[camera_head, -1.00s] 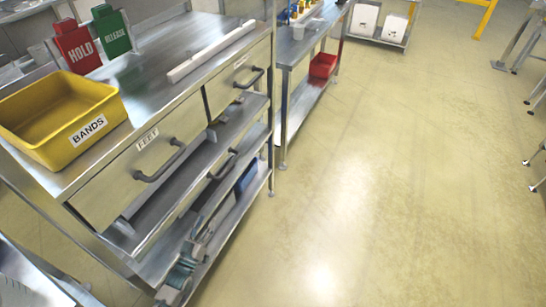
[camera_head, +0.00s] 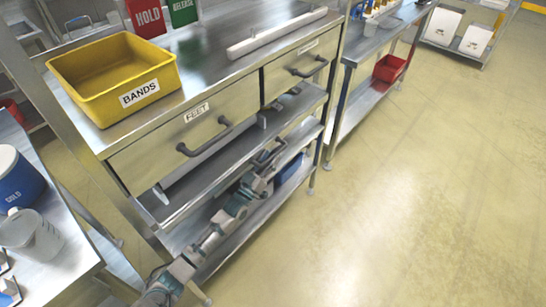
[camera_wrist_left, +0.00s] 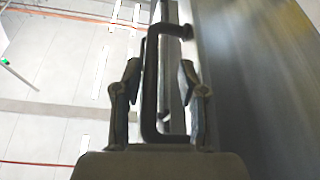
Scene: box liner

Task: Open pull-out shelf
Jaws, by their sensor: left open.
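The pull-out shelf (camera_head: 178,207) is a grey metal board under the two drawers of the steel workbench. It has a dark bar handle (camera_head: 277,147) at its front edge. My left arm reaches up from the bottom of the head view, and my left gripper (camera_head: 262,168) is at this handle, small and partly blending with it. In the left wrist view my left gripper (camera_wrist_left: 158,70) is open, with one finger on each side of a dark handle (camera_wrist_left: 151,95). The fingers look apart from the bar. My right gripper is not in view.
A yellow BANDS bin (camera_head: 115,80) and a white bar (camera_head: 277,35) lie on the bench top. The FEET drawer (camera_head: 185,135) and a second drawer (camera_head: 300,68) have similar handles above the shelf. A blue bin (camera_head: 290,170) is on the lower shelf. Floor to the right is clear.

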